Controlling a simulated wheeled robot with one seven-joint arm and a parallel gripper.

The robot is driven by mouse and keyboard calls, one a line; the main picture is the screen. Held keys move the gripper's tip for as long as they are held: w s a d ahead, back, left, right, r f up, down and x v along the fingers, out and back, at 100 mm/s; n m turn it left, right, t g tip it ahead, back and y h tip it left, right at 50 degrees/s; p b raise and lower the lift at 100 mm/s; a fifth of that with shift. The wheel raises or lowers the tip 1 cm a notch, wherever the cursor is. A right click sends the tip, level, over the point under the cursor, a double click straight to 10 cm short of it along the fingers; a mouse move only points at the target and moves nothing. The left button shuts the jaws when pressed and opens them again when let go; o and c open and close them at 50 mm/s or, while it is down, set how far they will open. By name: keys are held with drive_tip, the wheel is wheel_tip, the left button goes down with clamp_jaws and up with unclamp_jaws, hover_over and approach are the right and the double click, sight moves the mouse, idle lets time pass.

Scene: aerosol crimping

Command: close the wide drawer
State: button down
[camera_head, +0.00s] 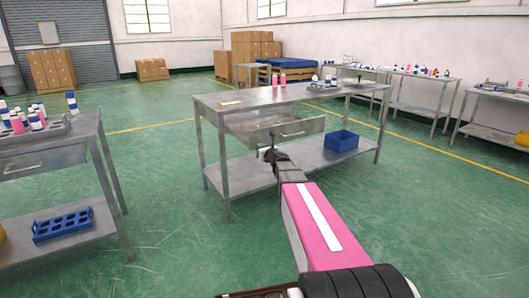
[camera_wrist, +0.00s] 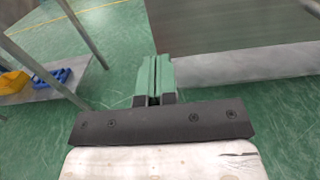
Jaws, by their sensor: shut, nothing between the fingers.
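The wide drawer (camera_head: 308,127) juts out, open, from under the top of the middle metal table (camera_head: 250,100) in the head view. Its grey front carries a bar handle (camera_head: 293,134). My gripper (camera_head: 266,151) is at the lower left corner of the drawer front, and I cannot tell whether it touches. In the wrist view my green fingertips (camera_wrist: 153,64) are together and empty. A large panel with a pale edge (camera_wrist: 240,66) lies to their right; it may be part of the drawer or table.
A blue bin (camera_head: 341,141) stands on the middle table's lower shelf. The left table (camera_head: 62,136) has a closed drawer and a blue rack (camera_head: 63,225) on its shelf. Pink bottles (camera_head: 283,79) stand on the middle tabletop. Green floor (camera_head: 165,170) between the tables is clear.

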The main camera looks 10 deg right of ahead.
sight(251, 141)
drive_tip(key=x, duration=0.6)
drive_tip(key=shift+w+a, duration=0.1)
drive_tip(key=shift+w, duration=0.2)
drive_tip(key=x, duration=3.1)
drive_tip(key=shift+w+f, duration=0.15)
drive_tip(key=shift+w, duration=0.05)
drive_tip(key=shift+w+a, duration=0.15)
drive_tip(key=shift+w, duration=0.1)
